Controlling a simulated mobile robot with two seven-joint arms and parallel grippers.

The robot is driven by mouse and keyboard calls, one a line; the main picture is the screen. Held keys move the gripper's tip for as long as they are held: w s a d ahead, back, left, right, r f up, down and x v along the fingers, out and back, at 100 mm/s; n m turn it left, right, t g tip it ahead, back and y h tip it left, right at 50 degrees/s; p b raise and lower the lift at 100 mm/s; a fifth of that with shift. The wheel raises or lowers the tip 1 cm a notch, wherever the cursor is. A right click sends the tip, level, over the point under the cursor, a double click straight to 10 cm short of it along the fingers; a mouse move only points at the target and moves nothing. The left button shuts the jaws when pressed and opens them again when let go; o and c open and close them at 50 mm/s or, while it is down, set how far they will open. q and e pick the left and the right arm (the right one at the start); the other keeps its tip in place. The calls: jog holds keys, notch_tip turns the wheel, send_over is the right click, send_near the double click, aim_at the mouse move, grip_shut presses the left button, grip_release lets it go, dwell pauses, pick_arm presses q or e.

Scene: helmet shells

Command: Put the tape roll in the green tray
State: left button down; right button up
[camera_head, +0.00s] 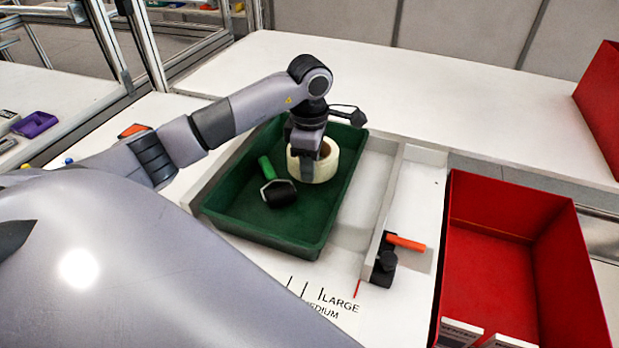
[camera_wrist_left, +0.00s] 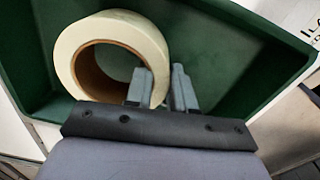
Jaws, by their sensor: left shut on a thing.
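The cream tape roll (camera_head: 325,165) is at the far right part of the green tray (camera_head: 262,238), hole facing up. My left gripper (camera_head: 305,172) reaches down to it and is shut on its ring wall. In the left wrist view, the tape roll (camera_wrist_left: 70,42) shows one finger of the left gripper (camera_wrist_left: 160,85) inside its hole and the other outside the ring. The green tray (camera_wrist_left: 225,35) lies beneath. I cannot tell whether the roll touches the tray floor. My right gripper is not in view.
A black roller (camera_head: 279,193) with a green handle lies in the tray, left of the tape roll. A white fixture with an orange-handled tool (camera_head: 405,243) stands to the right, then a deep red bin (camera_head: 485,265). The white table behind is clear.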

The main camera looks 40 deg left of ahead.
pick_arm(q)
jog(key=shift+f, duration=2.1)
jog(key=shift+f, duration=0.15)
jog(key=c, duration=1)
grip_release()
jog(key=shift+o, duration=0.2)
notch_tip(320, 180, up, 12)
jog(key=shift+r+b, duration=0.2)
jog(key=shift+b, duration=0.15)
jog(key=shift+s, duration=0.1)
